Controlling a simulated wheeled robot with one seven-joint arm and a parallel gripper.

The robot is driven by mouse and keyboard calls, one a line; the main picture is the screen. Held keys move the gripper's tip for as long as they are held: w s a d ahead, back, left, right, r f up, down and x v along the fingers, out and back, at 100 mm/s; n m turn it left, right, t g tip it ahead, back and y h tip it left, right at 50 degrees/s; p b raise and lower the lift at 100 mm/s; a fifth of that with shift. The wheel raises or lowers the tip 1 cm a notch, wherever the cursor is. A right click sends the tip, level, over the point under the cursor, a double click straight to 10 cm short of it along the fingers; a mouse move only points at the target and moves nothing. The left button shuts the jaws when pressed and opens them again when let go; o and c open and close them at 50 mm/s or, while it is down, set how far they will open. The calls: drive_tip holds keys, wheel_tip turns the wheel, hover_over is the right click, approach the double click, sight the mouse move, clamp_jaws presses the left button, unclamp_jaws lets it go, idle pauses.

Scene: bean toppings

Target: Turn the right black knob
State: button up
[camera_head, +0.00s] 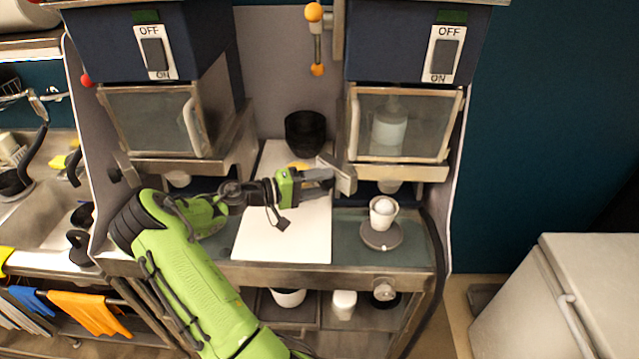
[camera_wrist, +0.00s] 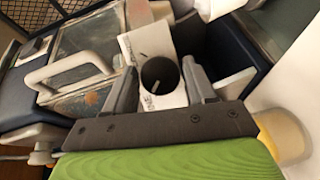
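The right black knob (camera_wrist: 160,76) shows in the wrist view as a dark round face with a pale pointer mark. It sits on a white lettered plate (camera_wrist: 148,44). My gripper (camera_wrist: 160,86) is open, with one finger on each side of the knob; I cannot tell whether they touch it. In the head view my gripper (camera_head: 328,178) reaches the lower left side of the right dispenser (camera_head: 405,125), by a pale plate (camera_head: 338,174). The knob cannot be made out there, behind or between the fingers.
A white cup (camera_head: 383,210) stands on a round grey disc (camera_head: 381,236) under the right dispenser. A black bowl (camera_head: 305,132) is behind my gripper. A white board (camera_head: 285,228) lies below my forearm. The left dispenser (camera_head: 150,122) stands to the left.

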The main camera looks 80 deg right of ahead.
drive_tip(key=shift+o, duration=1.1)
drive_tip(key=b+v, duration=0.1)
drive_tip(key=v, duration=1.4)
drive_tip(key=shift+w+a, duration=0.3)
